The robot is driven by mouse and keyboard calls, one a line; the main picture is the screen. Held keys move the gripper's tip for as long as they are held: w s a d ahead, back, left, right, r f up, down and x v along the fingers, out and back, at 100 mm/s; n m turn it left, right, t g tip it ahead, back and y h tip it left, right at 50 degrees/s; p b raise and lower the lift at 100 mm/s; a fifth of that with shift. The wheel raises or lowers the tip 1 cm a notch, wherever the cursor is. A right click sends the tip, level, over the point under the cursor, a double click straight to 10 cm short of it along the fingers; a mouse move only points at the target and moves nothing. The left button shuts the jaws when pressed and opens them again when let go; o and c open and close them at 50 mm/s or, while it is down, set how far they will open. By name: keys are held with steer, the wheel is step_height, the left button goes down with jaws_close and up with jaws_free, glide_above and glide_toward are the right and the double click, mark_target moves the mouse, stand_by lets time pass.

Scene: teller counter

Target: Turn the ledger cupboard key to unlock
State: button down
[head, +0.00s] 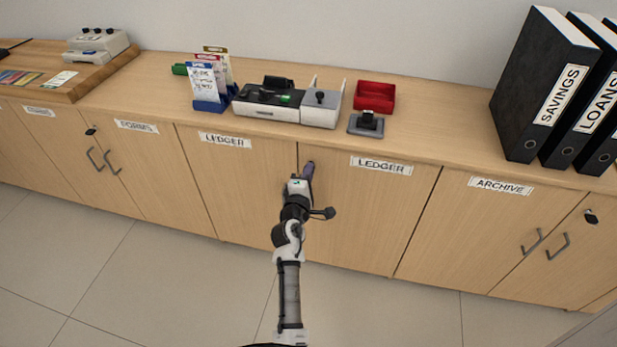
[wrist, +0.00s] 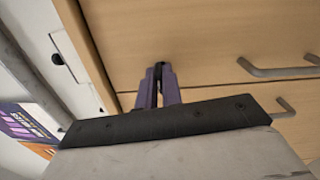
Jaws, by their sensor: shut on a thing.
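The ledger cupboard has two light wood doors, the left one (head: 250,185) and the right one (head: 365,215), each with a LEDGER label near the top. My gripper (head: 309,166) reaches the upper part of these doors, close to the seam between them. In the wrist view its purple fingers (wrist: 158,72) are closed together at the door front. A small dark piece shows between the tips; it appears to be the key, mostly hidden by the fingers. I cannot tell the key's angle. Two grey bar handles (wrist: 280,70) are to the right of the fingers, apart from them.
Above the doors, the counter holds a card holder (head: 208,104), a grey cash-drawer-like box (head: 268,112), a stamp pad (head: 366,125) and a red tray (head: 375,96). Black binders (head: 540,90) stand at the right. The floor (head: 190,285) in front is clear.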

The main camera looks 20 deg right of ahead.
steer(key=shift+m+b, duration=0.3)
steer(key=shift+m, duration=0.4)
steer(key=c, duration=1.6)
jaws_free()
steer(key=shift+o, duration=0.2)
steer(key=b+v, duration=0.2)
steer(key=v, duration=1.1)
steer(key=shift+s+a, duration=0.25)
steer(key=shift+s, duration=0.05)
